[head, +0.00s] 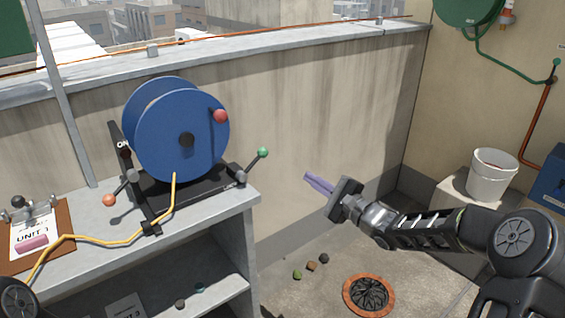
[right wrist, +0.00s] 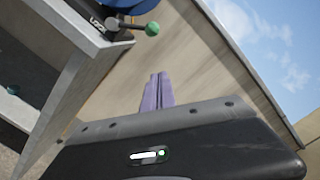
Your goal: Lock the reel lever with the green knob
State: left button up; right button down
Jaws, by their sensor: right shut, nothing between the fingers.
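A blue reel (head: 165,140) stands in a black frame on a grey shelf unit. At the frame's right end, a short lever with a green knob (head: 262,152) tilts up and to the right. The green knob also shows at the top of the right wrist view (right wrist: 152,29), near a partly readable label on the black base. My right gripper (head: 318,183) has purple fingers, shut and empty. It is in free air to the right of the green knob and a little lower, apart from it. My left gripper is not in view.
An orange-knobbed lever (head: 109,200) is at the frame's left end, and a red knob (head: 220,116) is on the reel. A yellow cord (head: 95,240) runs past a clipboard (head: 62,216). The parapet wall (head: 300,130) stands behind. A white bucket (head: 491,174) is at right.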

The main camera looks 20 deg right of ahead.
aim_at(262, 152)
jog(key=shift+w+a, duration=0.1)
jog(key=w+a+r+b, duration=0.1)
jog(key=w+a+r, duration=0.1)
jog(key=w+a, duration=0.5)
jog(key=shift+w+a+r, duration=0.2)
jog(key=shift+w+r, duration=0.1)
jog(key=shift+w, duration=0.3)
jog(key=shift+r, duration=0.1)
